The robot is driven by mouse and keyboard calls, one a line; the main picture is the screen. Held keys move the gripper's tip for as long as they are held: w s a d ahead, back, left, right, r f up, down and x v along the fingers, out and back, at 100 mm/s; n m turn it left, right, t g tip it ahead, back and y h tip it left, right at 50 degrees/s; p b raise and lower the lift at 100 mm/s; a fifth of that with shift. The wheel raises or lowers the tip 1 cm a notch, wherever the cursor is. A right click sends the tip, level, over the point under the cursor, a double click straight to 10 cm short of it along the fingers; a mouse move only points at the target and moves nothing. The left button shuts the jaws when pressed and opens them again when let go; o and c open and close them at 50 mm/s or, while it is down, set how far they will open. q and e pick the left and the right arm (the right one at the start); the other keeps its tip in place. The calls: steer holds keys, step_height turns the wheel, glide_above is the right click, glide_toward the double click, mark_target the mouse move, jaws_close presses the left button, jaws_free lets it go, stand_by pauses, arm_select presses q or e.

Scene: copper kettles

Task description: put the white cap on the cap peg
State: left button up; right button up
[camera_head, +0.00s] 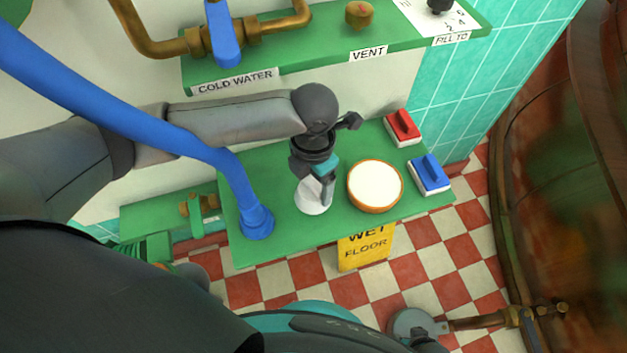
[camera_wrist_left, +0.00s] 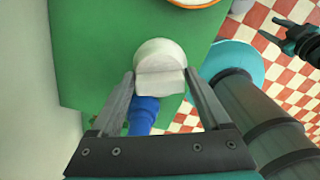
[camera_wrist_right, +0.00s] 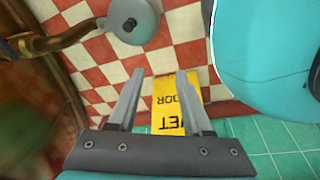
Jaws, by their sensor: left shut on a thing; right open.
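The white cap (camera_head: 311,199) is a round disc with a raised grip block. It is over the green shelf, between the blue hose end and the white bowl; I cannot tell whether it touches the shelf. My left gripper (camera_head: 325,188) points down and is shut on the cap's block. In the left wrist view the cap (camera_wrist_left: 158,52) sits at the fingertips (camera_wrist_left: 160,80). My right gripper (camera_wrist_right: 160,75) is open and empty above the floor; it also shows at the upper right of the left wrist view (camera_wrist_left: 268,30). I cannot make out the cap peg.
The blue hose end (camera_head: 257,222) stands left of the cap. A white-filled bowl (camera_head: 375,205) is close on its right. A red block (camera_head: 403,125) and a blue block (camera_head: 431,172) sit farther right. A yellow wet-floor sign (camera_head: 366,248) stands below the front edge.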

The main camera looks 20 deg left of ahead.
arm_select(q)
step_height(320, 180, down, 2)
steer(key=shift+f+b, duration=0.25)
steer(key=shift+b, duration=0.95)
steer(key=shift+f, duration=0.7)
arm_select(e)
steer(key=w+a+r, duration=0.3)
steer(key=w+r, duration=0.1)
steer(key=shift+w+a, duration=0.35)
steer(key=shift+a, duration=0.05)
steer(key=shift+r, duration=0.35)
arm_select(q)
steer(key=shift+f, duration=0.55)
steer(key=o, duration=1.1)
arm_select(e)
steer(key=shift+f, duration=0.1)
